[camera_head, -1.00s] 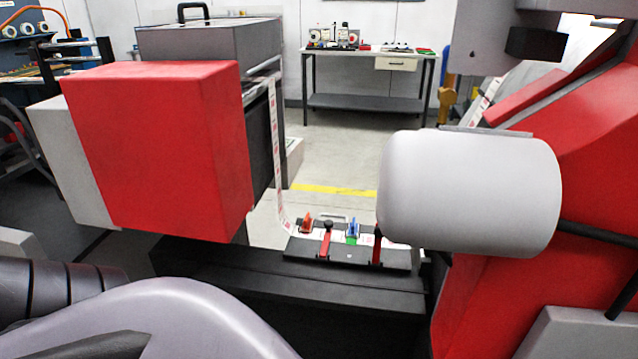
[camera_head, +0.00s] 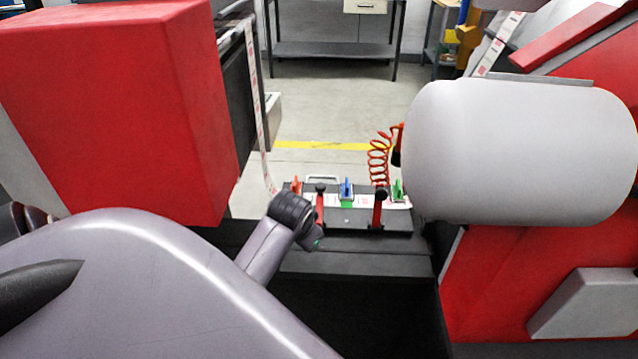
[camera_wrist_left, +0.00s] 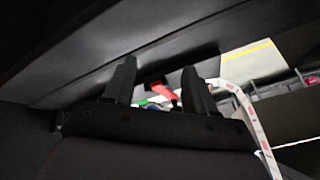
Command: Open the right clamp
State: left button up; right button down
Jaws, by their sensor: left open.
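The right clamp (camera_head: 379,208) is a red lever with a dark knob, standing roughly upright on the dark splice plate (camera_head: 350,227). The left clamp (camera_head: 320,206) is a similar lever to its left. My left arm reaches in from the lower left, its wrist end just in front of the left clamp, short of the right one. In the left wrist view my left gripper (camera_wrist_left: 159,85) has its fingers spread with nothing held. A red part shows beyond the gap between them; I cannot tell which clamp it is. My right gripper is out of view.
A large red box (camera_head: 120,110) stands left and a grey roll (camera_head: 520,150) right of the plate. A white label strip (camera_head: 258,110) hangs down to it. Blue (camera_head: 346,189) and green (camera_head: 397,191) pieces and an orange coiled hose (camera_head: 379,160) are behind the levers.

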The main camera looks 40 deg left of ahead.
pick_arm(q)
jog(key=shift+n, duration=0.9)
jog(key=w+a+r, duration=0.1)
jog(key=w+a, duration=0.1)
jog(key=w+a+r, duration=0.1)
jog(key=w+a, duration=0.1)
jog(key=w+a+r, duration=0.2)
jog(key=shift+w, duration=0.2)
jog(key=h, duration=0.2)
send_near(320, 186)
jog(key=f, duration=0.2)
jog(key=n, duration=0.1)
jog(key=shift+w+r+b+x, duration=0.1)
jog(key=shift+w+b+x, duration=0.05)
jog(key=shift+x, duration=0.95)
jog(key=shift+w+r+b+x, duration=0.1)
jog(key=shift+w+x, duration=0.05)
jog(key=shift+x, duration=1)
jog(key=shift+w+b+x, duration=0.15)
jog(key=shift+x, duration=0.95)
jog(key=shift+a, duration=0.2)
grip_shut()
